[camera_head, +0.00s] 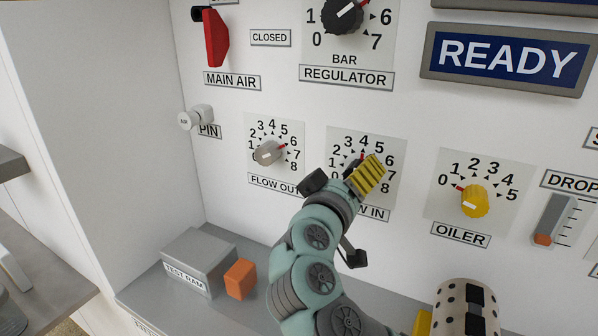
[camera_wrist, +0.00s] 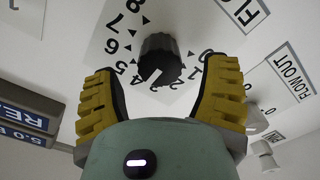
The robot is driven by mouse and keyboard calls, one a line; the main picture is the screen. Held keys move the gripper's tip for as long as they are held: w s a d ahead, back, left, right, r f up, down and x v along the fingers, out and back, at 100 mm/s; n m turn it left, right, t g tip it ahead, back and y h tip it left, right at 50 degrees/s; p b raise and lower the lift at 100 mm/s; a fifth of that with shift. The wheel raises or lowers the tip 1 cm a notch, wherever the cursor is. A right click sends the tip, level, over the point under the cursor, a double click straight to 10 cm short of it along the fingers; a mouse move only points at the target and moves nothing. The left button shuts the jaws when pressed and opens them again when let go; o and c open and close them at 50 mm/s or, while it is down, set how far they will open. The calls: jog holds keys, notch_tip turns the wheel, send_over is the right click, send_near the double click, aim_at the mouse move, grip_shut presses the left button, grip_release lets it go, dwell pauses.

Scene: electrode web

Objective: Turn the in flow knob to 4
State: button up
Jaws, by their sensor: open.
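The flow in knob (camera_wrist: 161,58) is dark and round with a white mark, on a white numbered dial (camera_wrist: 108,28) on the wall panel. In the wrist view its white mark points toward the 3 to 4 side; I cannot tell exactly which number. My gripper (camera_wrist: 161,75) is open, with one yellow ribbed finger on each side of the knob and visible gaps between. In the head view my gripper (camera_head: 366,177) covers most of the knob and part of the FLOW IN label (camera_head: 376,213). A red pointer tip shows just below the 4.
The flow out knob (camera_head: 268,153) is left of the flow in dial, and the yellow oiler knob (camera_head: 474,201) is right. The regulator knob (camera_head: 343,17) is above. A grey box (camera_head: 199,261) and an orange block (camera_head: 240,279) sit on the ledge below.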

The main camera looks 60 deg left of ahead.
jog(key=v, duration=0.9)
jog(key=shift+s, duration=0.25)
